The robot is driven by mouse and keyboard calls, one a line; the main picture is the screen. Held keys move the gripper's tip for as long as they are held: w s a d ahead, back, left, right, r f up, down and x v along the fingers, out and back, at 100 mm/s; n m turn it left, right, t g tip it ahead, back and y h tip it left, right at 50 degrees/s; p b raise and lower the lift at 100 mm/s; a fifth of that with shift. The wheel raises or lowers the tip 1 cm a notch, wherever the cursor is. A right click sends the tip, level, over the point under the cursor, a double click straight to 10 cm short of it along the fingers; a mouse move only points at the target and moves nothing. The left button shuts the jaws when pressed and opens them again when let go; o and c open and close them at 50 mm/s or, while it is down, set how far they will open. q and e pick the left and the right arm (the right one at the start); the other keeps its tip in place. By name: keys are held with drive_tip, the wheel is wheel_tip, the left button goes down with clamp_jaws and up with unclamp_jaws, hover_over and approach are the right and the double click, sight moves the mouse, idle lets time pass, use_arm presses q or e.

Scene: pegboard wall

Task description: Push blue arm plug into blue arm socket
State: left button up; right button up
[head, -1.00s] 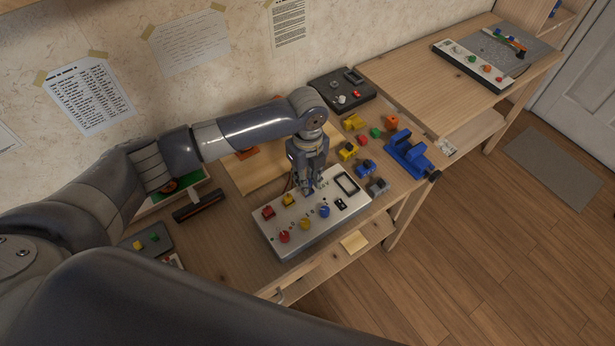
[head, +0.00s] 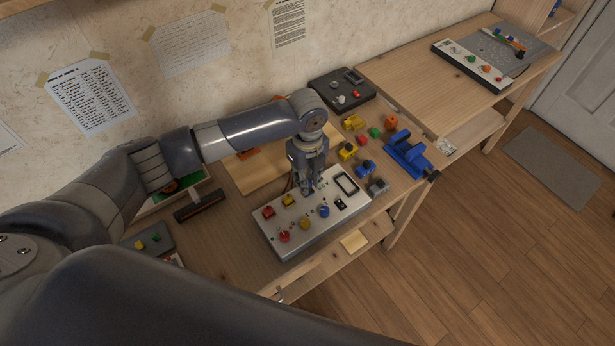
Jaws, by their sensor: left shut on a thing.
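A white panel box (head: 268,238) with red, yellow, orange and blue plugs or knobs stands near the table's front edge. My left gripper (head: 307,190) points down at the back middle of its top face. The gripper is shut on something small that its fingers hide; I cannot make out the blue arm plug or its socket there. A blue knob (head: 324,211) stands on the panel just in front of the gripper. My right gripper is not in view.
A blue vise (head: 408,155) and small yellow, red, green, orange and blue parts lie right of the panel. A dark box (head: 342,97) stands behind. A dark-headed tool (head: 199,206) lies left. A second table (head: 440,80) is at the upper right.

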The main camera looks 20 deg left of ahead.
use_arm(q)
drive_tip(key=shift+p, duration=0.45)
drive_tip(key=shift+f, duration=0.15)
idle(0.6)
drive_tip(key=shift+f+b, duration=0.5)
drive_tip(key=shift+f, duration=0.25)
drive_tip(key=o, duration=0.8)
drive_tip(key=shift+o, duration=0.2)
drive_tip(key=shift+r, duration=0.1)
drive_tip(key=shift+r+p, duration=0.7)
drive_tip(key=shift+p, duration=0.15)
drive_tip(key=shift+r+p, duration=1.75)
drive_tip(key=shift+p, duration=0.05)
